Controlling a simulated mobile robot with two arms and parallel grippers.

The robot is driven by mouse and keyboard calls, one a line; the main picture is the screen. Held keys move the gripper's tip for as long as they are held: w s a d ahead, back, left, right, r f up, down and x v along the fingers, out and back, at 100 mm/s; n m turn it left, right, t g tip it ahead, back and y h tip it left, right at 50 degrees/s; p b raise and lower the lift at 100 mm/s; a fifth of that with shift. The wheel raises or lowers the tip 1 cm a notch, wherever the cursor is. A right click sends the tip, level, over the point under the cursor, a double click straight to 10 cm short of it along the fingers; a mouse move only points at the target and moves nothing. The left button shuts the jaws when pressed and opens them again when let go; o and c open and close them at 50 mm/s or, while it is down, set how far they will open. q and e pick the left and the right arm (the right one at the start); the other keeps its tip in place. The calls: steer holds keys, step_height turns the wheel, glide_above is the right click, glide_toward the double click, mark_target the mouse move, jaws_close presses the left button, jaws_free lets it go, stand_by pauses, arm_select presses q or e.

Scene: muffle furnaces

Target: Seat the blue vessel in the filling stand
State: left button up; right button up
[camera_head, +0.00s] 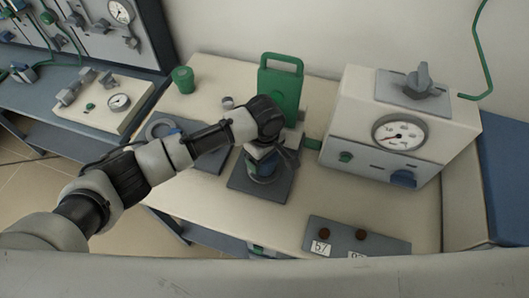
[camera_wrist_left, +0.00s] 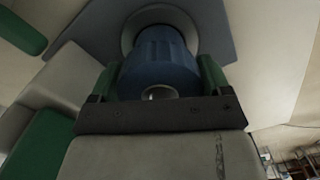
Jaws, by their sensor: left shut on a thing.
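My left gripper (camera_head: 264,156) is over the dark square plate (camera_head: 245,186) in the middle of the bench. It is shut on the blue vessel, which is mostly hidden by the gripper in the head view. In the left wrist view the blue vessel (camera_wrist_left: 155,55) sits between the green finger pads. A round grey ring (camera_wrist_left: 130,32) on a grey plate, which looks like the filling stand, shows around the vessel's far end. I cannot tell whether the vessel is inside the ring or just above it. My right gripper is not in view.
A green block with a handle (camera_head: 281,90) stands close behind the gripper. A cream box with a gauge (camera_head: 399,133) is to the right. A green cup (camera_head: 183,80) and a grey ring (camera_head: 162,128) are to the left. A panel with two brown knobs (camera_head: 340,236) lies in front.

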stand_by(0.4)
arm_select(q)
steer(key=o, duration=1)
steer(key=shift+o, duration=0.8)
steer(key=shift+f, duration=0.15)
